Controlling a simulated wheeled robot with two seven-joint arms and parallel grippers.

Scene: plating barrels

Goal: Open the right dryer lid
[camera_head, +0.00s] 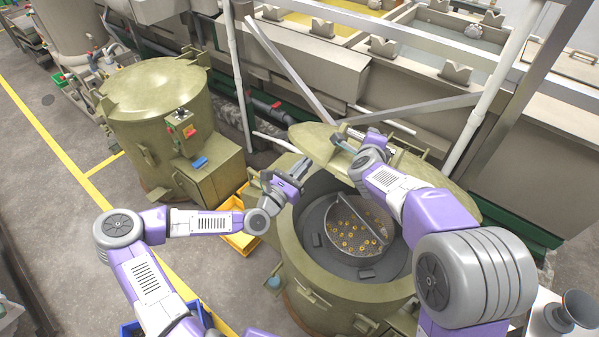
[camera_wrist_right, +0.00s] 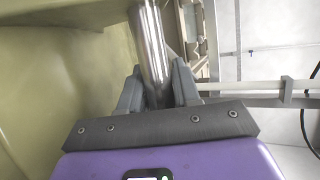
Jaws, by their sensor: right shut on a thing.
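The right dryer (camera_head: 335,300) is an olive-green drum in the middle of the head view. Its lid (camera_head: 318,143) is raised and tilted at the back, partly hidden by my right arm. The dark interior (camera_head: 318,215) shows, with a perforated basket (camera_head: 352,262) of small gold-coloured parts. My right gripper (camera_wrist_right: 157,85) is shut on a shiny metal bar handle (camera_wrist_right: 150,45) beside an olive surface. In the head view the right arm covers most of that grip. My left gripper (camera_head: 292,178) is above the dryer's left rim, apart from the lid; its finger opening is unclear.
The left dryer (camera_head: 158,95) stands closed, with a control box (camera_head: 182,130) on its side. A yellow crate (camera_head: 240,240) lies on the floor between the dryers. White posts and a tank line (camera_head: 410,85) stand behind the lid. Grey floor (camera_head: 60,190) is free at left.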

